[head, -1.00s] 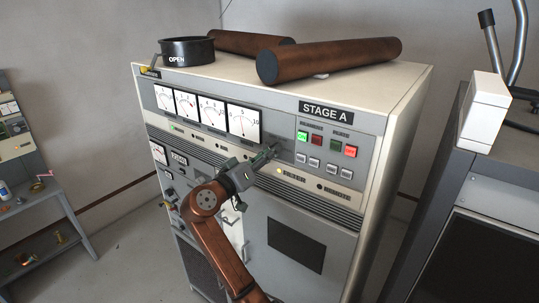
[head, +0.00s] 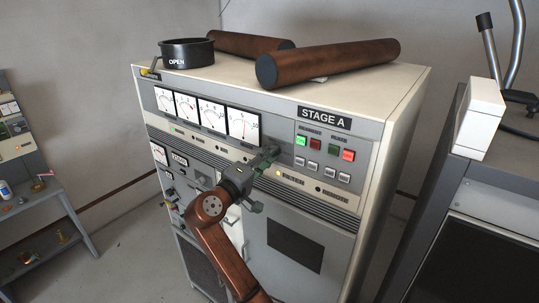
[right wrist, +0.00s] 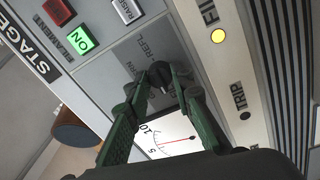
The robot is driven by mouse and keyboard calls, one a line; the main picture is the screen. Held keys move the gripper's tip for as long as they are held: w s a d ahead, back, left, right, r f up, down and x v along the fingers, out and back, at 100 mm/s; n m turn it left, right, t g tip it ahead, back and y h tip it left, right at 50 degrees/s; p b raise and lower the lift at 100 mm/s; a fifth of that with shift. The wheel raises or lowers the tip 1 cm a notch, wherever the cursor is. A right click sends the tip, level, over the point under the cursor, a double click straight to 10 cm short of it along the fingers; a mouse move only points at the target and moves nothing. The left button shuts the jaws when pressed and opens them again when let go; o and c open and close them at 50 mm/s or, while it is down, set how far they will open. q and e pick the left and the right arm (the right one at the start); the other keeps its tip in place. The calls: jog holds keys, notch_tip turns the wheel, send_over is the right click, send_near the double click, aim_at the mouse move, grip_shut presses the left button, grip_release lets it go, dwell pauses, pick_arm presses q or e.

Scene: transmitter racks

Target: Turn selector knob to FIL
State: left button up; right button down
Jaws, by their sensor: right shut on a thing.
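The dark selector knob (right wrist: 160,72) sits on a grey plate with printed labels, among them REFL, on the STAGE A cabinet. My right gripper (right wrist: 161,84) is shut on the knob, with its green fingers on either side of it. In the head view the right gripper (head: 269,153) reaches the panel just right of the meters, and its fingers mostly hide the knob. Which label the knob points to cannot be told. My left gripper is not in view.
The STAGE A cabinet (head: 400,85) has several meters and lit buttons beside the knob, including a green ON button (right wrist: 82,40). A yellow lamp (right wrist: 218,36) is lit below. Brown cylinders (head: 330,62) and a black OPEN ring (head: 187,54) lie on top.

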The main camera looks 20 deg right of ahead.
jog(key=shift+a+r+n, duration=0.15)
jog(key=shift+r+n, duration=0.1)
jog(key=shift+n, duration=0.15)
jog(key=c, duration=1.8)
grip_release()
jog(key=shift+a+f, duration=0.1)
jog(key=shift+o, duration=0.6)
jog(key=shift+f, duration=0.1)
jog(key=v, duration=1.1)
jog(key=shift+s+a, duration=0.3)
